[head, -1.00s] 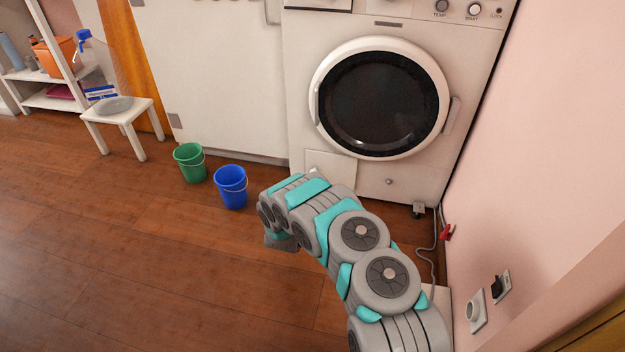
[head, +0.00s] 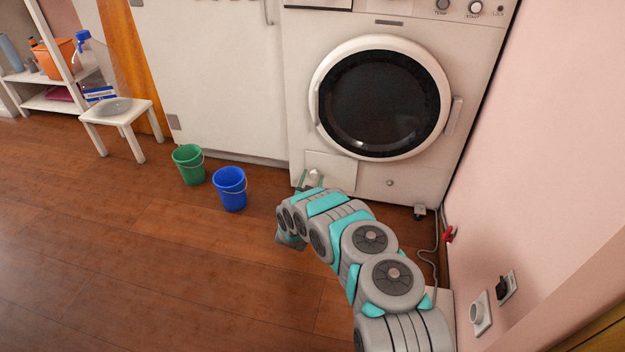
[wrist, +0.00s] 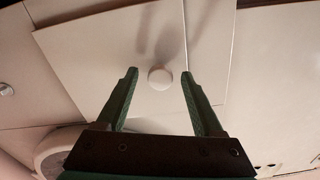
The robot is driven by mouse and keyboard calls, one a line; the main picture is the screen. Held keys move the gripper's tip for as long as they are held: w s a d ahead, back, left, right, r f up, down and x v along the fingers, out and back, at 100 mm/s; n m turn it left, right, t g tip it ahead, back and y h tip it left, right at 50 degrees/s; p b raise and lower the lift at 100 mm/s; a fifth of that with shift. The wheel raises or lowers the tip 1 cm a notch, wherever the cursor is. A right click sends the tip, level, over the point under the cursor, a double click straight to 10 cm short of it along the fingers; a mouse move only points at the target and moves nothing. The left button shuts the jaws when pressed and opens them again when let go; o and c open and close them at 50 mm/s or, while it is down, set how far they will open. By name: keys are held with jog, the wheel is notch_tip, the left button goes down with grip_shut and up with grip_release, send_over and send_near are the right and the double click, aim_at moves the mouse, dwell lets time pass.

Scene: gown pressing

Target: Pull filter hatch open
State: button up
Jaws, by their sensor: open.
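The filter hatch (head: 340,172) is a pale square panel at the lower left of the washing machine front (head: 420,185). It looks shut, flush with the front. In the wrist view the hatch (wrist: 95,60) carries a small round white knob (wrist: 160,78). My gripper (wrist: 160,74) is open, with one dark green finger on each side of the knob. I cannot tell whether the fingers touch it. In the head view my gripper (head: 310,178) is at the hatch's left part, and my arm hides the hatch's lower edge.
The round glass door (head: 380,103) is above the hatch. A blue bucket (head: 231,188) and a green bucket (head: 188,165) stand on the floor to the left. A grey hose (head: 433,255) runs along the pink wall at right.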

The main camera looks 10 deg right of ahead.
jog(key=shift+w, duration=0.1)
grip_shut()
dwell(0.6)
dwell(0.8)
